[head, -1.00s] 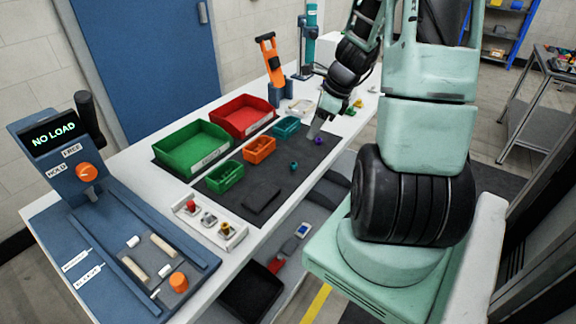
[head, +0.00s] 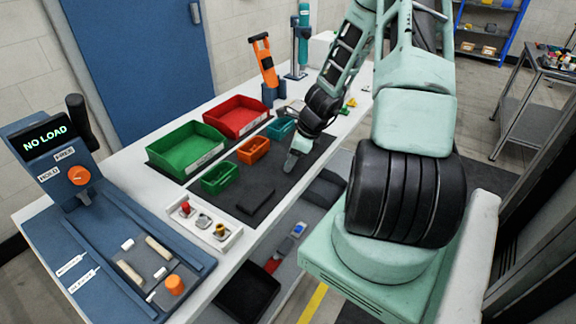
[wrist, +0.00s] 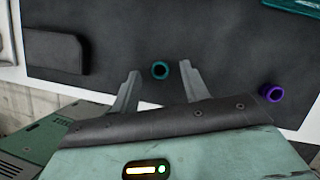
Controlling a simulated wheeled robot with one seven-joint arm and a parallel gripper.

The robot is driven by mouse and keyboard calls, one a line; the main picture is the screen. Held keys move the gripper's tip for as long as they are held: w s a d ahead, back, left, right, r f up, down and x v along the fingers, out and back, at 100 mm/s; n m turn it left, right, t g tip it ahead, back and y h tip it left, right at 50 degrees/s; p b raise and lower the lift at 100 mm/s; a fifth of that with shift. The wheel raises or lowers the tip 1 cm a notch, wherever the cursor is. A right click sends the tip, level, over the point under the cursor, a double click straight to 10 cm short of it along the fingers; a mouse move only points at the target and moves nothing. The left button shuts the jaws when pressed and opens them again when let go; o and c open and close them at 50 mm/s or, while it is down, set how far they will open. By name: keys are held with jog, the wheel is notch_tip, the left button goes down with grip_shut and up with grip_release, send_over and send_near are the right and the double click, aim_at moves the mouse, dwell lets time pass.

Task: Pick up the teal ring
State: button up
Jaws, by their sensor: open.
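The teal ring (wrist: 160,70) lies on the dark mat (wrist: 110,50) in the wrist view. It sits a little beyond and between the two spread fingertips of my gripper (wrist: 158,76). The gripper is open and empty; I cannot tell its height above the mat. In the head view my gripper (head: 290,164) hangs over the right part of the mat, and the teal ring is hidden there.
A purple ring (wrist: 271,93) lies to the right of the gripper in the wrist view. Green (head: 219,178), orange (head: 253,150) and teal (head: 281,128) bins stand along the mat. A dark flat block (head: 256,201) lies near its front.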

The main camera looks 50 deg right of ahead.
jog(key=shift+w+a+f, duration=0.1)
jog(key=shift+w+f, duration=0.05)
jog(key=shift+f, duration=0.35)
grip_shut()
jog(key=shift+r, duration=0.1)
